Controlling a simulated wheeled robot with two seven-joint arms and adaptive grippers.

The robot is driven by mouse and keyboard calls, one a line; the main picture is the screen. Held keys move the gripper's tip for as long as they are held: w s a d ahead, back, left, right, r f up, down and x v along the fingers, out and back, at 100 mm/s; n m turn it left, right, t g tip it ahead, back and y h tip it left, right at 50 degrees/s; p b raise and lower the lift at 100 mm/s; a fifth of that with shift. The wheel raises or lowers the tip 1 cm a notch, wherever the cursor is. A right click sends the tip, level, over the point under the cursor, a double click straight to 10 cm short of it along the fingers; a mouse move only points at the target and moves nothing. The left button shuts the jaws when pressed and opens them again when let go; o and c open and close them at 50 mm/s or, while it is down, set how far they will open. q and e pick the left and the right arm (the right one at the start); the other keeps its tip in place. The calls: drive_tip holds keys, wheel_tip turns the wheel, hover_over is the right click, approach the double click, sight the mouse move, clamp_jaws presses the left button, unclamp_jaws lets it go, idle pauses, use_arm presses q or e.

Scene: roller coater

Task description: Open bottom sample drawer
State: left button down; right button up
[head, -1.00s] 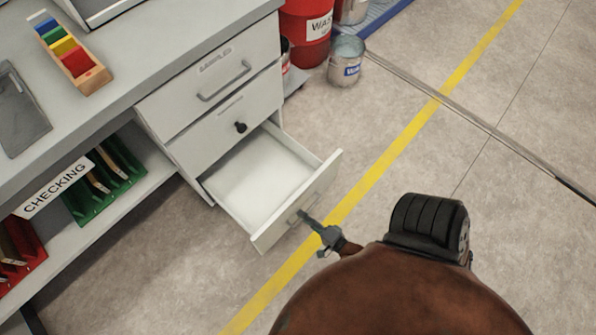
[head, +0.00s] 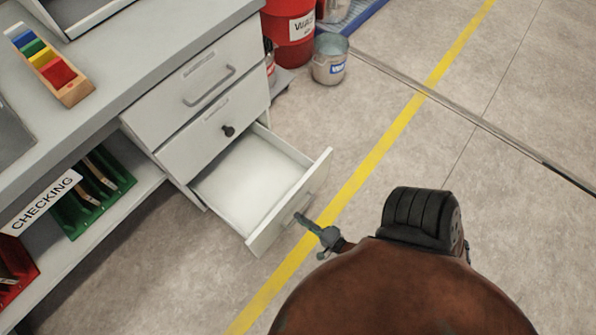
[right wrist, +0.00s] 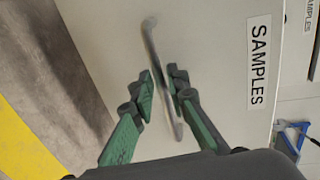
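The bottom sample drawer (head: 262,178) is white and empty inside, and stands pulled well out of the cabinet. Its front (right wrist: 225,50) fills much of the right wrist view, with a "SAMPLES" label. Its bar handle (right wrist: 149,40) runs between the two fingers of my right gripper (right wrist: 162,88), which are closed in on it. In the head view my right gripper (head: 302,219) is at the outer face of the drawer front, and its fingers are small there. My left gripper is not in view.
Above are a shut middle drawer with a black knob (head: 228,131) and a shut top drawer (head: 195,85). A red bin (head: 288,35) and a metal bucket (head: 329,62) stand beyond the cabinet. The floor (head: 400,150) before the drawer is clear.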

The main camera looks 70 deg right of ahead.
drive_tip(key=v, duration=0.6)
drive_tip(key=shift+w, duration=0.15)
idle(0.3)
